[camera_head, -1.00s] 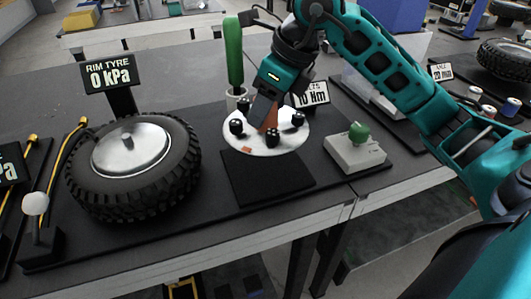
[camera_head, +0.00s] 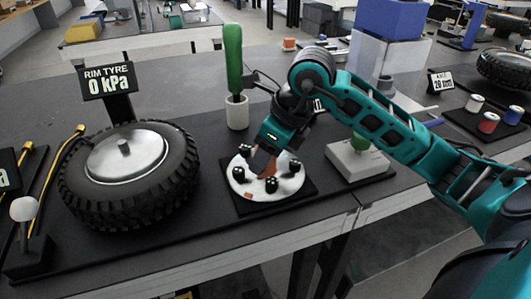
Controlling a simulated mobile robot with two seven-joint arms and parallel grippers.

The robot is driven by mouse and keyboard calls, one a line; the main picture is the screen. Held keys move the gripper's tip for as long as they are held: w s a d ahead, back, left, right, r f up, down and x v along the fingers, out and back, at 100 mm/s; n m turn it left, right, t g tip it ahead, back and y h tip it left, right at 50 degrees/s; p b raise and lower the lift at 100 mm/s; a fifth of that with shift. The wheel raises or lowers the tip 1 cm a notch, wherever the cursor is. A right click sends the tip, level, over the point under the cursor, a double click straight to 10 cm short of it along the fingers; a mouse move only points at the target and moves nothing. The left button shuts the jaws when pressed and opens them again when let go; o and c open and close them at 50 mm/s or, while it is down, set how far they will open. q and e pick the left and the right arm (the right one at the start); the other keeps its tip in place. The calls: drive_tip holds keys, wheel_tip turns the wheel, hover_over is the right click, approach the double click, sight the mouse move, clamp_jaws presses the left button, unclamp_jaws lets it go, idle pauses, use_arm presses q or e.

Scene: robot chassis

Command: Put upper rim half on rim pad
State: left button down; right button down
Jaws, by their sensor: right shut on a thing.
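The upper rim half is a white disc (camera_head: 288,183) with several black knobs and a small orange-red patch. It lies flat over the square black rim pad (camera_head: 308,190), whose edges show around it. The disc looks very low over the pad; I cannot tell for sure if it touches. My right gripper (camera_head: 268,164) points down at the disc's far middle part and is shut on it. Its fingertips are partly hidden by the gripper body and knobs. My left gripper is not in view.
A tyre with a silver rim (camera_head: 127,160) lies left, before a "RIM TYRE 0 kPa" sign (camera_head: 108,81). A green-handled tool stands in a white cup (camera_head: 237,114) behind the pad. A grey box with a green knob (camera_head: 360,163) is right. The table's front edge is close.

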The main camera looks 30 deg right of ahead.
drive_tip(key=c, duration=1)
unclamp_jaws()
drive_tip(key=shift+f, duration=0.15)
drive_tip(key=o, duration=0.5)
drive_tip(key=shift+r, duration=0.3)
drive_tip(key=p+v, duration=0.2)
drive_tip(key=v, duration=0.9)
drive_tip(key=shift+s+d+r+p, duration=0.1)
drive_tip(key=shift+r+p, duration=0.2)
drive_tip(key=shift+r, duration=0.1)
